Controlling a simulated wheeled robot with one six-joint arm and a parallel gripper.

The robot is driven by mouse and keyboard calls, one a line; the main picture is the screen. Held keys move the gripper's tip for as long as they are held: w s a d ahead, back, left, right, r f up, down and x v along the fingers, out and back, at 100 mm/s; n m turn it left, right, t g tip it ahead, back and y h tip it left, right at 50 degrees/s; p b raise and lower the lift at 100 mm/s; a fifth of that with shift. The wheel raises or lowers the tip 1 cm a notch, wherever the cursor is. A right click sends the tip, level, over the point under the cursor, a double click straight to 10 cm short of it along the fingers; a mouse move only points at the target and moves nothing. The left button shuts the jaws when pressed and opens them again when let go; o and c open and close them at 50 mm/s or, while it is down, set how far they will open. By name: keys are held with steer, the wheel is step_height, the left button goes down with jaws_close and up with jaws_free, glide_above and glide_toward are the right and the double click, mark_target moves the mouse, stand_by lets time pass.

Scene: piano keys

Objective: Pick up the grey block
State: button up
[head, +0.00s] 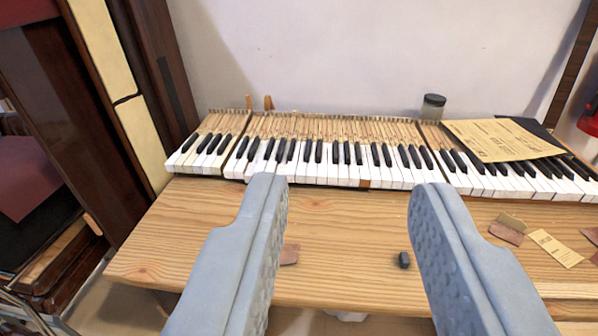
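A small dark grey block (404,260) lies on the wooden table (340,232), near its front edge. It shows between my two fingers, close to the inner side of the right finger in the picture, and looks apart from it. My gripper (348,190) is open and empty, with its two light grey fingers wide apart. The fingers reach over the table and hide parts of it. I cannot tell how high they are above the block.
Piano key sections (330,160) run along the back of the table. A brown paper sheet (500,139) lies on the right keys, and a jar (433,107) stands behind them. Reddish scraps (290,254) and paper tags (555,248) lie on the table. A dark wooden frame stands at left.

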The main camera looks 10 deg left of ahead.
steer(key=g, duration=1.7)
glide_above(405, 257)
step_height(405, 257, down, 13)
steer(key=f, duration=1.2)
steer(key=shift+w+d+f, duration=0.1)
steer(key=shift+w+f, duration=0.1)
steer(key=shift+s+f, duration=0.15)
steer(key=shift+f, duration=1.2)
steer(key=shift+s+f, duration=0.1)
steer(key=shift+f, duration=1.2)
jaws_close()
